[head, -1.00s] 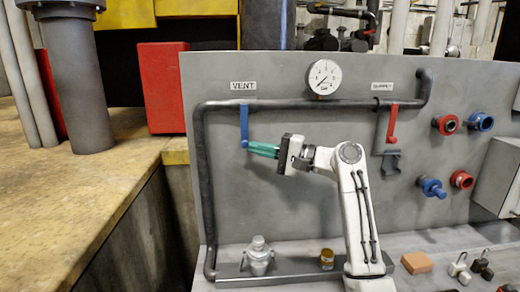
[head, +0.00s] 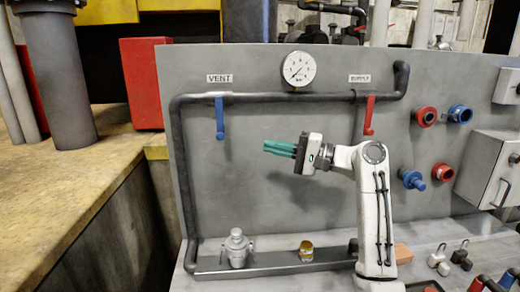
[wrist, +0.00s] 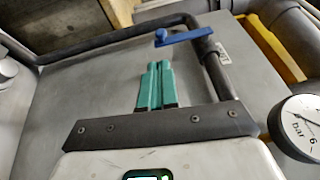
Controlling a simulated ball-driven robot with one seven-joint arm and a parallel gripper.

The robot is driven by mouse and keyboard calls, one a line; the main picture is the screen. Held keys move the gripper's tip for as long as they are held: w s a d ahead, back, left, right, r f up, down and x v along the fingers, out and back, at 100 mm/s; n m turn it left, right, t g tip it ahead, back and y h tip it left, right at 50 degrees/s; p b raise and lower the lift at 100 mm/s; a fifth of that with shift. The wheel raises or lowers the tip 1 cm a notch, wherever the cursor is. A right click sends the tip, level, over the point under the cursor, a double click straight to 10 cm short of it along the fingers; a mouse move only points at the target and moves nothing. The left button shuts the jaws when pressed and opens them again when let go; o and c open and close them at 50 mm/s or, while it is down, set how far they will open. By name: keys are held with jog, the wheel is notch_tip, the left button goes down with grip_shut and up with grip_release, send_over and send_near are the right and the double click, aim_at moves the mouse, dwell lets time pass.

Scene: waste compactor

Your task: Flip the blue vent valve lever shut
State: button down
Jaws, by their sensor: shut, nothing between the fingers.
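The blue vent lever (head: 219,118) hangs straight down from the dark pipe under the VENT label, across the pipe's run. In the wrist view the blue lever (wrist: 185,37) sticks out from the pipe to the left, beyond my fingertips. My gripper (head: 266,147), with green fingers, points left and is to the right of the lever's lower end, with a clear gap. In the wrist view its fingers (wrist: 158,66) lie side by side, shut and empty.
The dark pipe (head: 275,98) runs across the grey panel (head: 250,210). A gauge (head: 299,69) sits above it. A red supply lever (head: 369,115) hangs to the right, above my arm. Red and blue couplings (head: 412,180) project at right. A silver fitting (head: 237,248) stands on the lower ledge.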

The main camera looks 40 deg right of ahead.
jog(key=v, duration=0.3)
jog(key=shift+s+d+r, duration=0.1)
jog(key=shift+s, duration=0.1)
dwell(0.6)
